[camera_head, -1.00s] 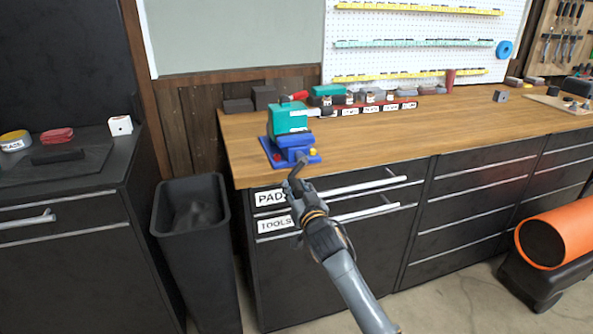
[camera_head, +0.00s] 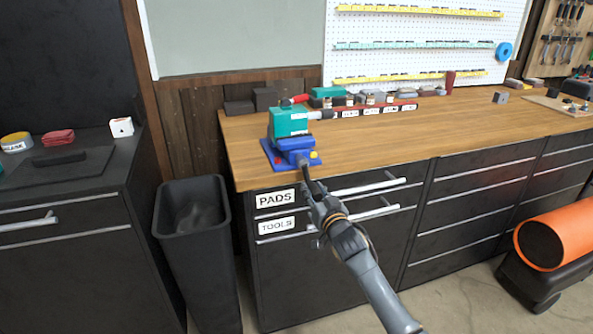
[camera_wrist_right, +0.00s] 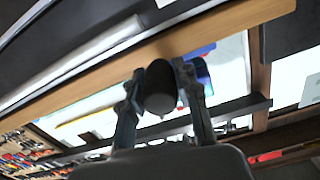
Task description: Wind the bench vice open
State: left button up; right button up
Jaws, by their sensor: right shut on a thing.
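The bench vice (camera_head: 292,147) is blue with a teal block-like upper part (camera_head: 290,122). It stands at the left front corner of the wooden bench, and a yellow spot shows on its right side. My right gripper (camera_head: 313,193) is just below and in front of the vice, over the bench's front edge. In the wrist view its fingers (camera_wrist_right: 160,90) are shut on a dark rounded handle grip (camera_wrist_right: 160,85). A thin dark crank part (camera_head: 305,172) runs from the vice toward the gripper. The gap between the vice jaws cannot be made out. My left gripper is not in view.
The wooden bench top (camera_head: 400,135) is mostly clear right of the vice. Drawers labelled PADS and TOOLS (camera_head: 276,198) with bar handles lie close below my gripper. A black bin (camera_head: 190,235) stands left. An orange cylinder (camera_head: 560,235) lies at the right.

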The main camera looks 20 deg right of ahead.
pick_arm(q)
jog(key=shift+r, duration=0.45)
pick_arm(e)
jog(key=shift+d+r, duration=0.2)
jog(key=shift+d, duration=0.3)
jog(key=shift+d+r, duration=0.2)
jog(key=shift+d, duration=0.3)
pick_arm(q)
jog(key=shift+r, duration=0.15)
pick_arm(e)
jog(key=shift+r, duration=0.1)
pick_arm(q)
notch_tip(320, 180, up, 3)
jog(key=p, duration=0.3)
pick_arm(e)
jog(key=d+r, duration=0.2)
jog(key=shift+d+r, duration=0.1)
jog(key=shift+r, duration=0.2)
